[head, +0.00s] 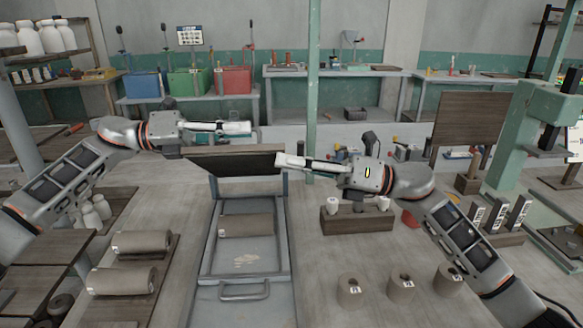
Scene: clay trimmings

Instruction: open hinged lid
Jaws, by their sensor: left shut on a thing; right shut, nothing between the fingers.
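The dark wooden lid (225,162) stands raised and tilted over the grey metal box (284,205) in the middle of the bench. My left gripper (248,128) is shut just above the lid's upper edge in the picture. It grips a thing that I cannot make out; whether this is part of the lid is not clear. My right gripper (281,161) is shut and empty, its fingertips at the lid's right end. I cannot tell whether they touch it. The hinge does not show clearly.
Clay rolls (140,242) lie on a board at the left. A wooden block with white pieces (357,220) and several clay cylinders (401,288) stand at the right. A green post (313,90) rises behind my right gripper. Bare bench lies beside the box.

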